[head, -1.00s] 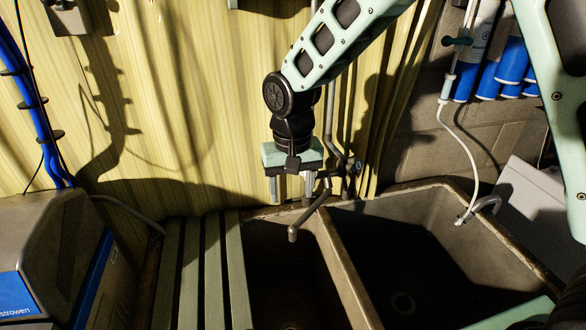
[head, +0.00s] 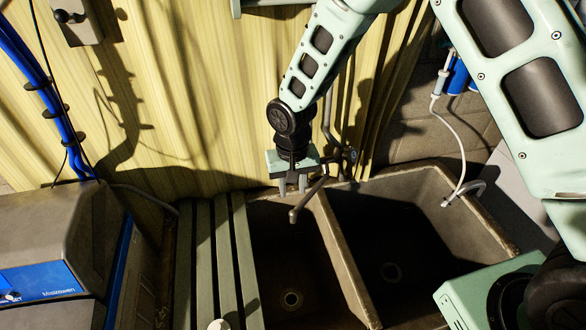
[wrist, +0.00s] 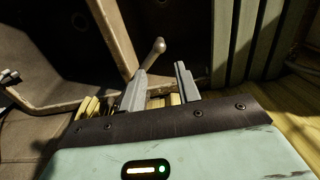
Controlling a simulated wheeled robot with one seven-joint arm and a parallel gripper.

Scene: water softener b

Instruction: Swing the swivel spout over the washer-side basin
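The swivel spout (head: 308,200) is a thin dark metal arm from the wall fitting, its rounded end over the narrow left basin (head: 265,240), near the divider. It also shows in the wrist view (wrist: 152,56), running behind one finger. My gripper (head: 292,187) points down beside the spout, near the back rim. Its two fingers (wrist: 164,80) stand apart with nothing clearly held between them. One finger is very close to the spout; I cannot tell whether it touches. The larger right basin (head: 400,235) is empty. Which basin is the washer-side one is not marked.
A slatted drainboard (head: 208,262) lies left of the basins, with a grey and blue appliance (head: 60,245) beyond it. A white hose (head: 458,145) hooks over the right basin's rim. The corrugated wall (head: 200,110) is close behind my gripper.

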